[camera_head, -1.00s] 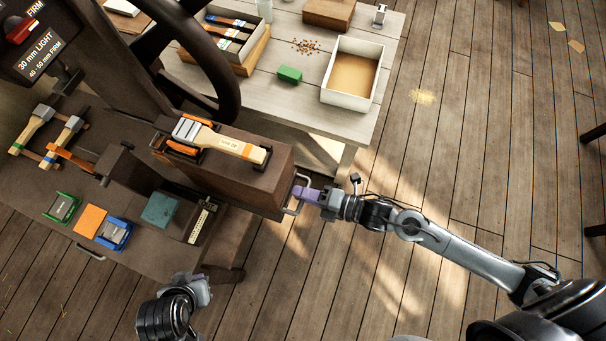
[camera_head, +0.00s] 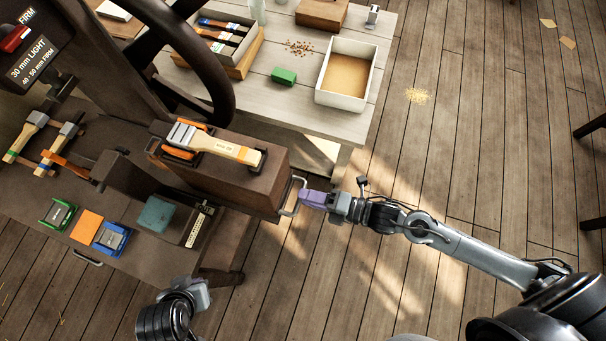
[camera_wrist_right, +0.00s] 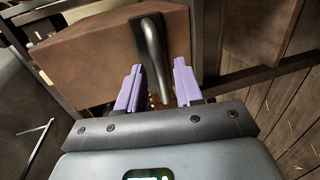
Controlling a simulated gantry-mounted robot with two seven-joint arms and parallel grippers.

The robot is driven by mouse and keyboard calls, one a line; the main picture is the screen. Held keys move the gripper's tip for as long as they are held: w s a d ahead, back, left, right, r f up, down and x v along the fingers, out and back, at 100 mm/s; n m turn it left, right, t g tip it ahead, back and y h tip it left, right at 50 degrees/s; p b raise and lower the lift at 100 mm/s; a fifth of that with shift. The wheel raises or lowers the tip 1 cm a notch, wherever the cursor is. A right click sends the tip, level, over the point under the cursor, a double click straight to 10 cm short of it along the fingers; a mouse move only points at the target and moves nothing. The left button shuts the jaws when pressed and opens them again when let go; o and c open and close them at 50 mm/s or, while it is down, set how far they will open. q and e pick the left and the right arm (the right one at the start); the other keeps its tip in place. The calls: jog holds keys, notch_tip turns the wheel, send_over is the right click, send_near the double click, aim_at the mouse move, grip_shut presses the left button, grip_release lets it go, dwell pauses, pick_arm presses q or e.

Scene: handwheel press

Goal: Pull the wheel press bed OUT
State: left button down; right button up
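The press bed (camera_head: 262,183) is a brown block that juts out to the right from under the press, with a wooden-handled brush (camera_head: 225,147) clamped on top. A metal bar handle (camera_head: 291,195) is on its right end face; the handle also shows in the right wrist view (camera_wrist_right: 152,50). My right gripper (camera_head: 306,198) is at the handle, its purple fingers pointing left at it. In the right wrist view its fingers (camera_wrist_right: 158,88) are apart, one on each side of the handle, with gaps. My left gripper (camera_head: 200,290) is low in front of the bench; its fingers are unclear.
The handwheel (camera_head: 222,85) stands above the bed. A pale table (camera_head: 300,105) behind holds a white tray (camera_head: 373,78), a green block (camera_head: 284,75) and a brush box (camera_head: 250,55). Pads and brushes lie on the dark bench (camera_head: 135,265). Floor right of the handle is clear.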

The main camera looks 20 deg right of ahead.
jog(key=p+v, duration=0.1)
jog(key=v, duration=0.7)
jog(key=shift+s+d, duration=0.2)
